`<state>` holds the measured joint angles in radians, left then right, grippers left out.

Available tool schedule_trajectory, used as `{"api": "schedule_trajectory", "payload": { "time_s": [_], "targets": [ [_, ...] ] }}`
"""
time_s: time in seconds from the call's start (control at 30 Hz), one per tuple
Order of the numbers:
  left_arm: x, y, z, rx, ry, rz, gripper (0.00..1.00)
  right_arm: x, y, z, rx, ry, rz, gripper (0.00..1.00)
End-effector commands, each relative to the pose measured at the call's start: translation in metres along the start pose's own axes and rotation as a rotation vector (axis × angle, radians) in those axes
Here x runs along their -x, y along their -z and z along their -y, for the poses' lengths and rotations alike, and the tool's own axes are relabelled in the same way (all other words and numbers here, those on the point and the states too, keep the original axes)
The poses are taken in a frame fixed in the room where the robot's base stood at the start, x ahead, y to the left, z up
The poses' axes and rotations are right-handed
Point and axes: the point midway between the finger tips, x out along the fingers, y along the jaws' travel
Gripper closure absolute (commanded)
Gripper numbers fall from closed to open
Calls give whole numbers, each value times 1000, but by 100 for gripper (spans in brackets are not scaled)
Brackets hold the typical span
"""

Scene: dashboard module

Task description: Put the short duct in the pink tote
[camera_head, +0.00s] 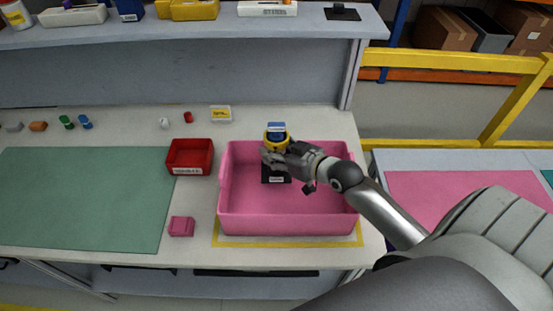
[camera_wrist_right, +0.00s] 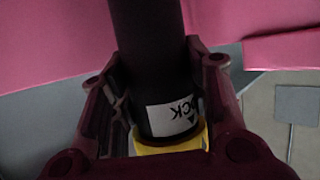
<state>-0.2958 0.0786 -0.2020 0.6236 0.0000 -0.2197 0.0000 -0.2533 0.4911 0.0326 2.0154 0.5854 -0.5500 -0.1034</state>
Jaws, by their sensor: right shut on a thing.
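The pink tote (camera_head: 288,222) stands at the right end of the workbench. My right gripper (camera_head: 274,156) reaches over it from the right and is shut on a dark duct (camera_head: 276,172). The duct has a white label and a yellow collar, with a blue part at its far end. It overlaps the tote's back wall and interior in the head view; its exact height is unclear. The right wrist view shows the dark tube (camera_wrist_right: 150,50) between my fingers (camera_wrist_right: 160,110), with pink tote wall (camera_wrist_right: 50,40) behind. My left gripper is out of view.
A red bin (camera_head: 190,157) stands left of the tote, with a small pink block (camera_head: 181,226) in front of it. A green mat (camera_head: 85,200) covers the left bench. Small parts line the back. A shelf (camera_head: 200,24) runs above. A yellow rail (camera_head: 450,62) is at right.

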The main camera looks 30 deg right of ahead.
Motion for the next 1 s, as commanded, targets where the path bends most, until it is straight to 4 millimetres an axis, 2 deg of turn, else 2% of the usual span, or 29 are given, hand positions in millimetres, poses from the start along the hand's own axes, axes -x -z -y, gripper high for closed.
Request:
{"api": "schedule_trajectory", "payload": {
  "time_s": [0.1,0.3,0.5,0.7,0.73,0.8,1.0],
  "targets": [
    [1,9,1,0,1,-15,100,-5,-13,0,-3,-1,2,83],
    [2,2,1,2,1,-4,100,-14,-35,0,-1,0,0,83],
    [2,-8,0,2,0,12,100,-15,-36,0,0,0,-1,83],
    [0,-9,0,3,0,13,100,-17,-40,0,0,0,0,83],
    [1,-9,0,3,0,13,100,-16,-40,0,0,0,1,53],
    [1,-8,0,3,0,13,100,-16,-40,0,0,0,1,47],
    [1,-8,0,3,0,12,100,-16,-40,0,0,0,1,47]
  ]
}}
